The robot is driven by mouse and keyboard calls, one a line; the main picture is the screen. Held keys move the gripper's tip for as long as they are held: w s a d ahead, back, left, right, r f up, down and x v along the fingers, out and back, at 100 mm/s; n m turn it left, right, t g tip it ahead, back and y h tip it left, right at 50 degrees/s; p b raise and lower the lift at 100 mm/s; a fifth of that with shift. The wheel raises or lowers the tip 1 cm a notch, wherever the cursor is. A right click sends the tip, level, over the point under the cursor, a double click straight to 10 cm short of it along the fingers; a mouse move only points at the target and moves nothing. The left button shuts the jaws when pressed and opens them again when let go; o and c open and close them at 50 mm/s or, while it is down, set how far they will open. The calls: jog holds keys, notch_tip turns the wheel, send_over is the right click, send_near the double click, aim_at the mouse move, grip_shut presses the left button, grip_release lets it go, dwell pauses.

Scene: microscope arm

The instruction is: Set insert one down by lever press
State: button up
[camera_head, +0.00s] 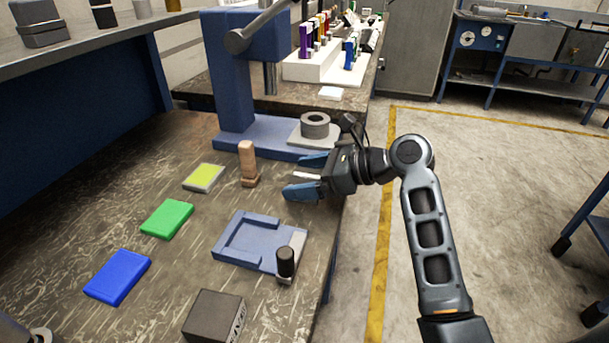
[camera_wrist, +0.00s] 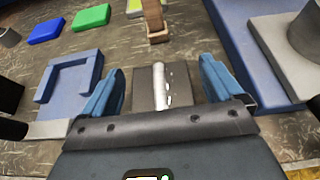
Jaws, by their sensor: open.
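My gripper (camera_head: 298,176) is open at the right edge of the bench, its two blue fingers spread. In the wrist view a silver, rod-like piece on a dark grey plate (camera_wrist: 146,92) lies between the open fingers (camera_wrist: 162,80), apart from both. It looks like the insert, but I cannot be sure. In the head view only a pale sliver of it shows between the fingers. The blue lever press (camera_head: 232,85) stands just behind my gripper, with its grey lever (camera_head: 262,27) raised to the upper right. A grey ring (camera_head: 315,125) sits on a light plate on the press base.
A wooden upright block (camera_head: 248,160) stands left of my gripper. A blue-grey fixture (camera_head: 232,249) with a black knob (camera_head: 286,260) is in front. Yellow (camera_head: 204,177), green (camera_head: 167,219) and blue (camera_head: 117,277) pieces lie left. A dark box (camera_head: 213,317) is near the front.

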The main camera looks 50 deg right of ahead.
jog(key=p+v, duration=0.1)
jog(key=v, duration=1.1)
jog(key=shift+r, duration=0.15)
